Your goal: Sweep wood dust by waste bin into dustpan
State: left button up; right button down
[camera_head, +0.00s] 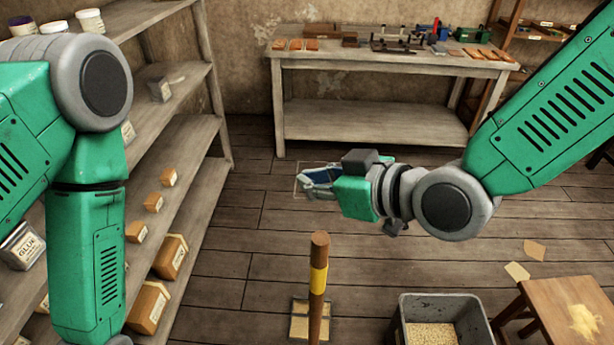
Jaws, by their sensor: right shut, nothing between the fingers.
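A brown wooden handle with a yellow band (319,279) stands nearly upright at the bottom centre. A flat tan and grey piece (299,327) lies at its foot, partly hidden by the handle; I cannot tell whether it is the dustpan. A grey waste bin (398,330) to its right holds pale wood dust or chips (432,335). My right gripper (312,181) is shut and empty, pointing left above the floor, beyond the handle. My left arm shows at the left, but its gripper is out of view. I cannot make out dust on the floor by the bin.
Shelves (185,130) with boxes and tins line the left. A workbench (385,62) with tools stands at the back. A small wooden table (570,300) with yellowish dust is at lower right. Two tan sheets (517,272) lie on the floor. The middle floor is mostly clear.

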aim_at(320, 241)
pick_arm(q)
jog(key=shift+d+f+b, duration=0.35)
jog(key=shift+f+b, duration=0.25)
jog(key=shift+b, duration=0.05)
jog(key=shift+d+f+b, duration=0.3)
jog(key=shift+f+b, duration=0.25)
jog(key=shift+b, duration=0.05)
pick_arm(e)
jog(key=shift+d+f, duration=0.35)
jog(key=shift+f, duration=0.5)
jog(key=shift+d+f, duration=0.35)
jog(key=shift+f, duration=0.5)
pick_arm(q)
jog(key=shift+a, duration=0.1)
pick_arm(e)
jog(key=shift+a, duration=0.15)
jog(key=shift+s, duration=2.05)
